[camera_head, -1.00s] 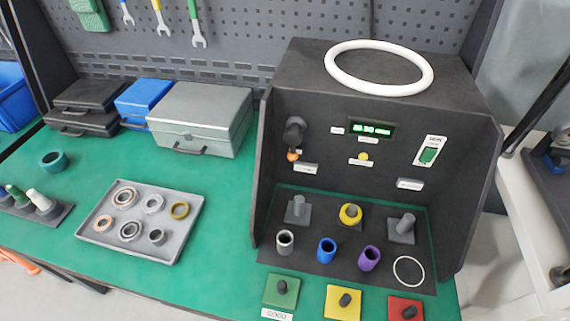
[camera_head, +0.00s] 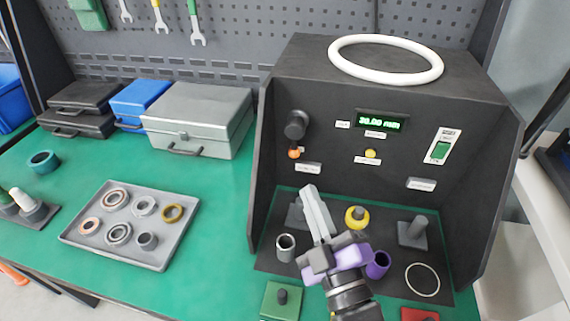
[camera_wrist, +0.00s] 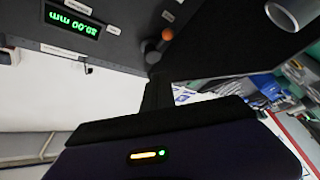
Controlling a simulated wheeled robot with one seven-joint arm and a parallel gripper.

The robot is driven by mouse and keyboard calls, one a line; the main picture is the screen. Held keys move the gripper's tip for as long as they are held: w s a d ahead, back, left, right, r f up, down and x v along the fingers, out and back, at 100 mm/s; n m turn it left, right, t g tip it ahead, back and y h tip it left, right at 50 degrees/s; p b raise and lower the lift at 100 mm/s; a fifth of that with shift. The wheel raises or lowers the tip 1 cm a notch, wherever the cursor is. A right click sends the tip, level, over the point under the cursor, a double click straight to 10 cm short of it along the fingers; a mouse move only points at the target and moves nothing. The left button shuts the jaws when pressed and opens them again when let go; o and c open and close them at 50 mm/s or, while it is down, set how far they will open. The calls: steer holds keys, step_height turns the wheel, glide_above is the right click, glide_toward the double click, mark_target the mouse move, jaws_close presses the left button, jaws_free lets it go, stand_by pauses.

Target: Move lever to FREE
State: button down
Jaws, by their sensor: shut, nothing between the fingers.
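The test box (camera_head: 385,85) has a dark round hub (camera_head: 296,125) on the left of its panel. A lever with an orange ball end (camera_head: 294,154) hangs below the hub. In the wrist view the orange ball (camera_wrist: 167,34) and its dark stem show upper centre. My gripper (camera_head: 309,190) is shut and empty, its fingers pointing up toward the panel, below and apart from the orange ball. In the wrist view the dark fingers (camera_wrist: 157,92) end close to the lever in the picture; contact cannot be told. The label (camera_head: 308,168) is too small to read.
The display (camera_head: 380,121) reads about 30.00 mm. A yellow button (camera_head: 370,154) and a green switch (camera_head: 440,150) are on the panel. Pegs and cylinders, including a grey one (camera_head: 285,247), stand below. A ring tray (camera_head: 160,262) lies left. A side wall (camera_head: 258,170) bounds the box.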

mark_target(295, 137)
steer(key=shift+w+a+f+n+g, duration=0.25)
steer(key=shift+w+f+n, duration=0.3)
steer(key=shift+n, duration=0.5)
steer(key=shift+w+a+f+n+g, duration=0.15)
steer(key=shift+w+a+f+n, duration=0.25)
steer(key=shift+n, duration=0.6)
steer(key=shift+w+a+f+n+g, duration=0.2)
steer(key=shift+w+f+n, duration=0.45)
steer(key=shift+n, duration=0.4)
steer(key=shift+w+r, duration=0.1)
steer(key=x, duration=1)
steer(key=shift+d+p, duration=0.15)
steer(key=shift+p, duration=0.5)
steer(key=shift+d+n+p, duration=0.1)
steer(key=shift+n+p, duration=0.2)
